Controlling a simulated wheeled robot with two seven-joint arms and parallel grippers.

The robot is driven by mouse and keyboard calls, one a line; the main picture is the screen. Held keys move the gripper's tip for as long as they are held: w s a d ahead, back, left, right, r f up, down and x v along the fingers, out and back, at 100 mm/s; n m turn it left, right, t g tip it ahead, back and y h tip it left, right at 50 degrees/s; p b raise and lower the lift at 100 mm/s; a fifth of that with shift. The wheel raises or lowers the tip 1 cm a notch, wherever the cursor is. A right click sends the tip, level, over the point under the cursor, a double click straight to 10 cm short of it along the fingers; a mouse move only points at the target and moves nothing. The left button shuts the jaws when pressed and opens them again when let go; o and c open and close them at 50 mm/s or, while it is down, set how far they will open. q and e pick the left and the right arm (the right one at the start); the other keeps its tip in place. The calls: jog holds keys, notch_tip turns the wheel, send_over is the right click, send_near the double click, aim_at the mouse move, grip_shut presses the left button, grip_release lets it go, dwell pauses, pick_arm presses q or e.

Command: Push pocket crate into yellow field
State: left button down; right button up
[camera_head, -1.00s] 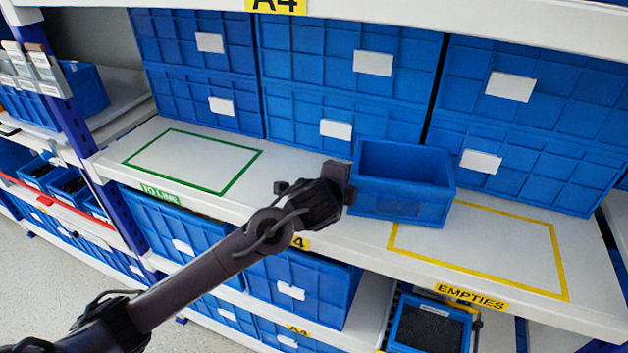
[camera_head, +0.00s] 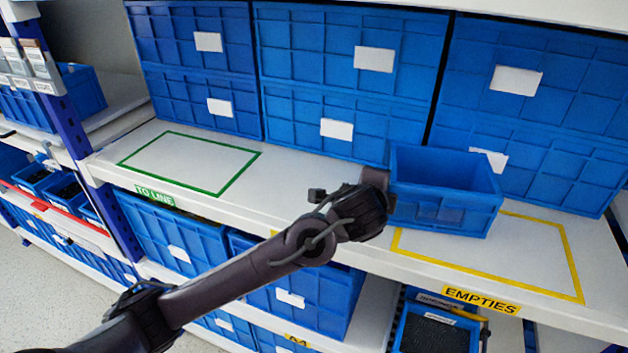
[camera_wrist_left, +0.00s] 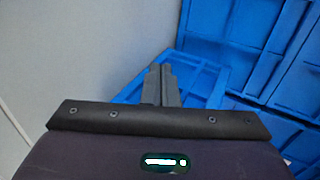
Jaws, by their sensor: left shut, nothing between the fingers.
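The pocket crate, a small open blue crate (camera_head: 445,212), stands upright on the white shelf in the head view. Its right part lies over the left part of the yellow field (camera_head: 530,252), a yellow outline marked EMPTIES. My left gripper (camera_head: 378,187) is at the crate's left side, apparently touching it. The wrist view shows the left fingers (camera_wrist_left: 161,85) shut and empty against the blue crate (camera_wrist_left: 198,80). The exact contact is hidden by the gripper. My right gripper is not in view.
A green outlined field (camera_head: 190,162) marked TO LINE lies empty on the shelf's left. Large blue bins (camera_head: 320,80) with white labels stand stacked behind the crate. The shelf's front edge (camera_head: 300,245) runs below. The yellow field's right part is clear.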

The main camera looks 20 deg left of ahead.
aim_at(413, 200)
pick_arm(q)
jog(key=shift+s+d+b, duration=0.15)
jog(key=shift+d+b, duration=0.55)
jog(key=shift+d, duration=0.95)
jog(key=shift+s+d+b, duration=0.1)
jog(key=shift+d+b, duration=0.55)
jog(key=shift+d, duration=1)
jog(key=shift+s+d+b, duration=0.1)
jog(key=shift+d+b, duration=0.35)
jog(key=shift+d, duration=1.45)
jog(key=shift+a+p, duration=0.75)
jog(key=shift+a, duration=0.8)
jog(key=s+b, duration=0.1)
jog(key=s, duration=0.4)
jog(key=s+b, duration=0.1)
jog(key=s, duration=0.4)
jog(key=s+a+b, duration=0.1)
jog(key=s, duration=0.4)
jog(key=shift+s, duration=0.4)
jog(key=shift+w, duration=0.1)
